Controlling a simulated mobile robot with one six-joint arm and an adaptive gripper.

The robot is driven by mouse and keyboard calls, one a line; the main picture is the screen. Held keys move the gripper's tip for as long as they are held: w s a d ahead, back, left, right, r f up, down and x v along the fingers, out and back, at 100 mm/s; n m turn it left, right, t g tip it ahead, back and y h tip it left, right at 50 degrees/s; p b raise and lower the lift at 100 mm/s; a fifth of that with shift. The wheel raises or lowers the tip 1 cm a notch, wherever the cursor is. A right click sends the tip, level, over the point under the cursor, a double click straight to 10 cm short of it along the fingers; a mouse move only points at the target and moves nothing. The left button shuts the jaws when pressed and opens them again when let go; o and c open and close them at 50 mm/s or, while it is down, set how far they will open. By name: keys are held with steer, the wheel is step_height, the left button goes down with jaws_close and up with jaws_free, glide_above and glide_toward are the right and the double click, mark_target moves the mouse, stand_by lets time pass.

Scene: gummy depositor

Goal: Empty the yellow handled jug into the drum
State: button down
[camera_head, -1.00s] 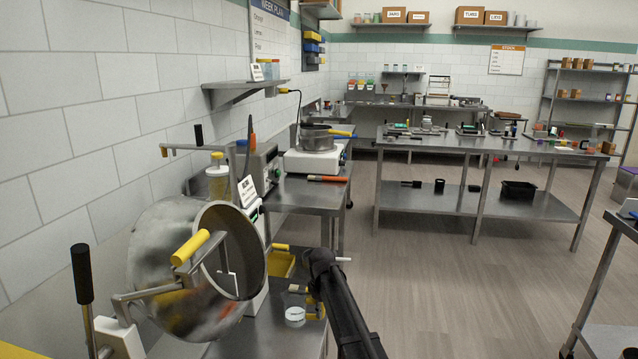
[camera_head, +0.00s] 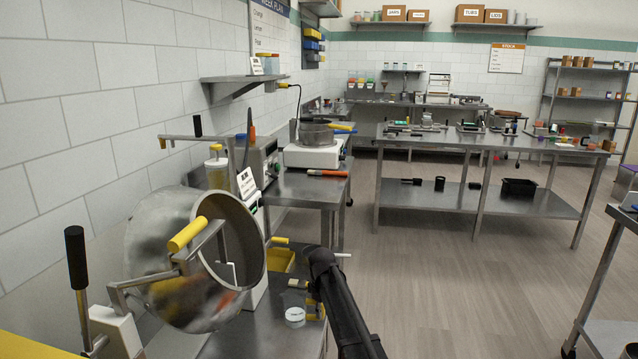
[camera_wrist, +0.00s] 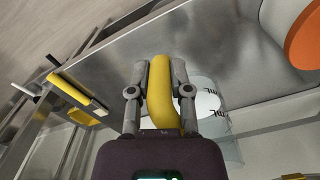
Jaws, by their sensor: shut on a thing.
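The jug is clear with a yellow handle (camera_wrist: 158,95) and dark lettering on its wall (camera_wrist: 213,112). In the head view the jug (camera_head: 295,315) is at the bench's front edge, with something white in it. I cannot tell whether it touches the bench. My gripper (camera_wrist: 160,72) is shut on the handle, one finger on each side. In the head view my black arm hides the fingers and part of the handle. The drum (camera_head: 165,255) is a big shiny metal bowl left of the jug, tilted with its mouth toward the right.
A yellow bin (camera_head: 280,261) sits behind the jug. A black-knobbed lever (camera_head: 76,260) stands left of the drum. A signed machine (camera_head: 247,190) rises behind the drum. A hot plate with a pot (camera_head: 315,150) is farther back. Open floor (camera_head: 440,260) lies to the right.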

steer(key=shift+f+b, duration=1.05)
steer(key=shift+f, duration=0.2)
step_height(320, 180, up, 24)
steer(key=p, duration=2.4)
steer(key=shift+s, duration=0.1)
